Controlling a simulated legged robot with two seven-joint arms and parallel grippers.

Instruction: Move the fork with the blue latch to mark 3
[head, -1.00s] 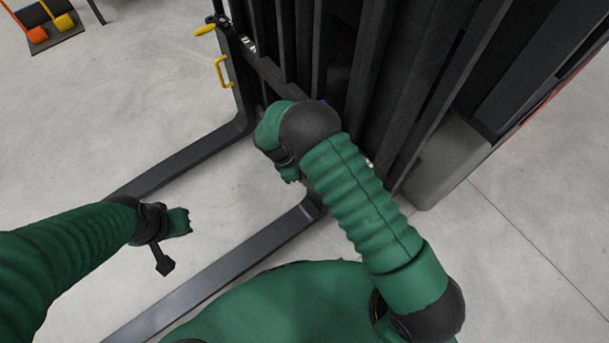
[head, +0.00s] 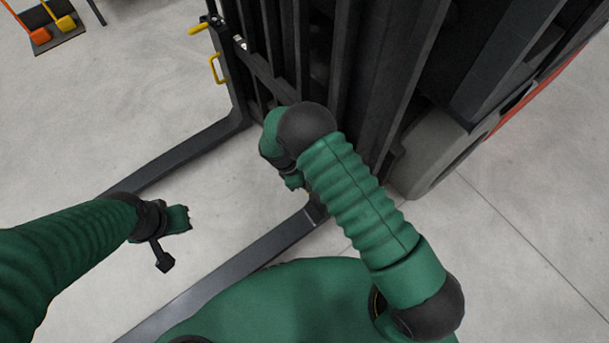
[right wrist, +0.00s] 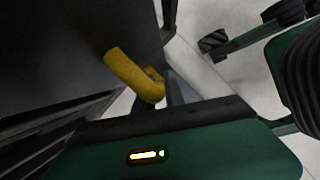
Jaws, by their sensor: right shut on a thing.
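The left fork (head: 190,155) and the right fork (head: 250,260) reach out low over the floor from the carriage. The left fork has a yellow latch (head: 198,28) and a yellow handle (head: 217,69). No blue latch shows now; my right arm covers the top of the right fork. My right gripper (head: 292,180) is at that fork's upright, its jaws mostly hidden. It is shut on a yellow handle, which shows in the right wrist view (right wrist: 130,72). No numbered mark is readable.
The dark mast (head: 350,80) stands close ahead of my right arm. A grey wheel or housing (head: 430,165) is at its right. A dark board with orange and yellow parts (head: 50,30) lies at the upper left. The floor at left is clear.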

